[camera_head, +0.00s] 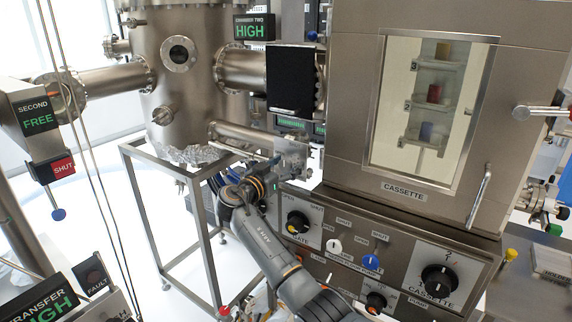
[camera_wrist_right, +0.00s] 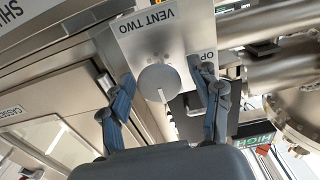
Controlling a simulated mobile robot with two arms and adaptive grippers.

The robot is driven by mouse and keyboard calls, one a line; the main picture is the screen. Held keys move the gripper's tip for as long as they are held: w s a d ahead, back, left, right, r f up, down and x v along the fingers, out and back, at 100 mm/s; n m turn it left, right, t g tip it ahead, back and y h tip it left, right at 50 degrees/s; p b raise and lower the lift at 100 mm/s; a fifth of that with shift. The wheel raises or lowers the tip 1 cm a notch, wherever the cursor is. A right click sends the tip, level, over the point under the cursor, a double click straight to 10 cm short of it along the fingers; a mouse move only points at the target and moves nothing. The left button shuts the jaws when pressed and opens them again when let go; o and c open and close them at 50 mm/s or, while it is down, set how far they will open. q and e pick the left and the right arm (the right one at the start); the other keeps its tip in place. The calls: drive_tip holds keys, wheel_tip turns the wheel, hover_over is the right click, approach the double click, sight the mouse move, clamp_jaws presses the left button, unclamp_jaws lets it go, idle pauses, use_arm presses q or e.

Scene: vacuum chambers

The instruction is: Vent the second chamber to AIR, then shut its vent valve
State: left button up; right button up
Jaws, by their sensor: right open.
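The second chamber (camera_head: 190,60) is a steel vessel at the upper middle of the head view; its "CHAMBER TWO" display (camera_head: 254,27) reads HIGH. In the right wrist view, a steel plate (camera_wrist_right: 140,38) marked VENT TWO carries a round grey vent knob (camera_wrist_right: 152,80). The knob's pale pointer line points down in that picture; the lettering beside the right finger is partly hidden. My right gripper (camera_wrist_right: 168,78) is open, one finger on each side of the knob; contact cannot be told. In the head view it is at the end of my arm (camera_head: 268,172), largely hidden by the wrist. My left gripper is not in view.
The cassette chamber (camera_head: 340,150) with its window stands right. Below is a panel with a gate knob (camera_head: 298,222), a blue-handled switch (camera_head: 371,262) and a cassette knob (camera_head: 438,279). A SECOND FREE display (camera_head: 40,120) with a red SHUT sign (camera_head: 62,167) hangs left. A steel frame (camera_head: 195,230) stands below the chamber.

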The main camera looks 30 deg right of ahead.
drive_tip(key=shift+c, duration=0.2)
drive_tip(key=c, duration=1.1)
drive_tip(key=shift+c, duration=0.2)
